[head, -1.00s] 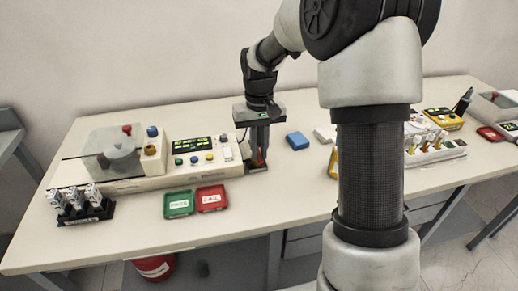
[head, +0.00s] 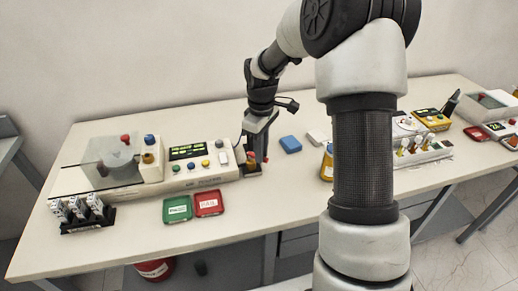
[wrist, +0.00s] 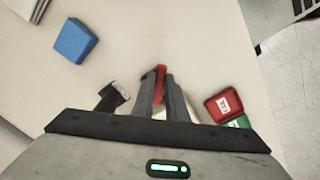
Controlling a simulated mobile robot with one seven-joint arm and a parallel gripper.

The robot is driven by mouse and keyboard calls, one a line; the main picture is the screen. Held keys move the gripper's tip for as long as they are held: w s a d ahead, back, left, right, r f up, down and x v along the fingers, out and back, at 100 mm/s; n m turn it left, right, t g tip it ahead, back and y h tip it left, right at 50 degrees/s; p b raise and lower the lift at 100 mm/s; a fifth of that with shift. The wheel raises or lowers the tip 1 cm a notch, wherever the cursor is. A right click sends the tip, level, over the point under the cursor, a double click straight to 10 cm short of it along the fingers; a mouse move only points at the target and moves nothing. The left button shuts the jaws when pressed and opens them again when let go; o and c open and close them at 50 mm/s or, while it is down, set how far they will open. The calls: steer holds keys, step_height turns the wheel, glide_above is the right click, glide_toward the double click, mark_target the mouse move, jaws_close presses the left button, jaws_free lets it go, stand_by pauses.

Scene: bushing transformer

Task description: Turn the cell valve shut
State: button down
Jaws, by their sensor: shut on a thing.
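The cell valve shows as a red handle (wrist: 160,73) between my fingertips in the wrist view. In the head view it is mostly hidden, with a bit of red and yellow by the fingertips. It stands at the right end of the long cream test unit (head: 216,177). My gripper (head: 259,153) points down there and is shut on the red handle. It also shows in the wrist view (wrist: 160,82), with a finger on each side of the handle. How far the valve is turned I cannot tell.
A green tray (head: 177,209) and a red tray (head: 209,202) lie in front of the unit. A black rack of vials (head: 88,219) stands at the left front.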

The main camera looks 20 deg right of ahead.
steer(key=shift+w+d+r+n+p, duration=0.15)
steer(key=shift+w+n+p, duration=0.4)
steer(key=shift+n, duration=0.85)
steer(key=shift+w+d+f+n+p, duration=0.15)
steer(key=shift+w+n+p, duration=0.15)
steer(key=shift+n+p, duration=0.8)
steer(key=shift+w+d+r+n+p, duration=0.15)
steer(key=shift+w+n+p, duration=0.25)
steer(key=shift+n, duration=1.3)
steer(key=shift+w, duration=0.1)
steer(key=c, duration=1.8)
jaws_free()
steer(key=shift+o, duration=0.2)
step_height(320, 180, up, 17)
steer(key=shift+r, duration=0.1)
